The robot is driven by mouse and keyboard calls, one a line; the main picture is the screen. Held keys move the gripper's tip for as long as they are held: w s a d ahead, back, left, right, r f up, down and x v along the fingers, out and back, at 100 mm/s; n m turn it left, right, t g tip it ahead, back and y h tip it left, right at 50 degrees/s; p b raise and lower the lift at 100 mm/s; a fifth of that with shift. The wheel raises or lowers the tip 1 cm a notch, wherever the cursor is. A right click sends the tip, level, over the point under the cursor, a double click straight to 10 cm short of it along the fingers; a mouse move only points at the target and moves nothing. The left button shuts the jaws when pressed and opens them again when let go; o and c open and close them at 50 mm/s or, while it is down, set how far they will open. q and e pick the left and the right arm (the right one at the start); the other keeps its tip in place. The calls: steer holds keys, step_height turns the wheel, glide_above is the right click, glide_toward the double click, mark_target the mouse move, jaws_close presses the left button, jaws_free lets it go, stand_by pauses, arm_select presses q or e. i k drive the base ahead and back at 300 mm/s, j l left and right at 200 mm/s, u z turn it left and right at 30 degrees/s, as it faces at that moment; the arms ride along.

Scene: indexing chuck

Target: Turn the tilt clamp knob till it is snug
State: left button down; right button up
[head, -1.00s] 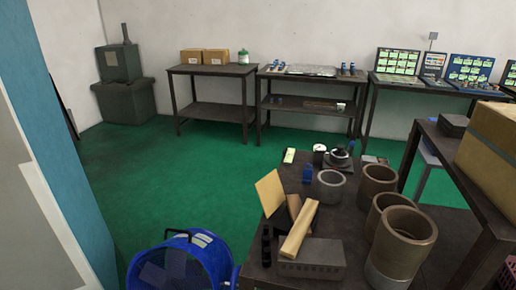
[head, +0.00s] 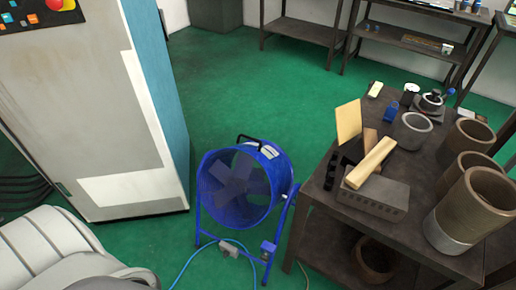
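A small dark round device on a flat base (head: 432,102) stands at the far end of the dark work table (head: 325,185), at the right of the head view. It may be the indexing chuck, but it is too small to be sure. I cannot make out a tilt clamp knob on it. Neither of my grippers is in view.
Several brown hollow cylinders (head: 484,190), a grey ring (head: 412,132), a perforated block (head: 376,196) and wooden pieces (head: 370,162) crowd the table. A blue fan (head: 240,187) with a trailing cable stands left of it. A grey cabinet (head: 100,110) is at left.

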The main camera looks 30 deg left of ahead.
mark_target(263, 258)
steer(key=u, duration=1)
